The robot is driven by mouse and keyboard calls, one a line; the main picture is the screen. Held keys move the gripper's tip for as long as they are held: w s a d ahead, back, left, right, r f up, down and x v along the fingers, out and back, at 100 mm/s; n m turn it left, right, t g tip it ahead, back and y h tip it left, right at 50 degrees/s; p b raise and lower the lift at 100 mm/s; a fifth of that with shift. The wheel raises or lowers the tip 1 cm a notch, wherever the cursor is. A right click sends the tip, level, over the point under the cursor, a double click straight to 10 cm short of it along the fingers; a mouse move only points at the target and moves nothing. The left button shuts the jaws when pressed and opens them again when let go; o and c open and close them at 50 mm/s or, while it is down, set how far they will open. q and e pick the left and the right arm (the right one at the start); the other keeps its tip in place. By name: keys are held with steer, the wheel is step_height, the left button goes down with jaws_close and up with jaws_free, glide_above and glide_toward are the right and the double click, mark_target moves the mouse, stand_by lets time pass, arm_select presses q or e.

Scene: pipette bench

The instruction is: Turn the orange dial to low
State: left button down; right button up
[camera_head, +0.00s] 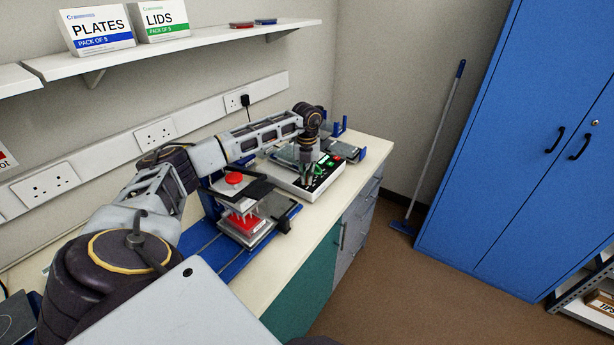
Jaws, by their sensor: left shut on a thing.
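A white device with a black control panel (322,181) stands on the bench, with green and red buttons on its panel. My left arm reaches in from the left, and its gripper (308,177) points down onto the panel's left part. Its fingers are shut at the panel, where they hide the orange dial. I cannot make out the dial's setting. My right gripper is not in view.
A press-like device with a red knob (233,178) stands on the bench left of the panel, beneath my left arm. The bench's front edge (330,222) is clear. A blue cabinet (530,130) stands at the right.

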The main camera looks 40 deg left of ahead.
arm_select(q)
steer(key=c, duration=1.6)
jaws_free()
step_height(320, 180, up, 12)
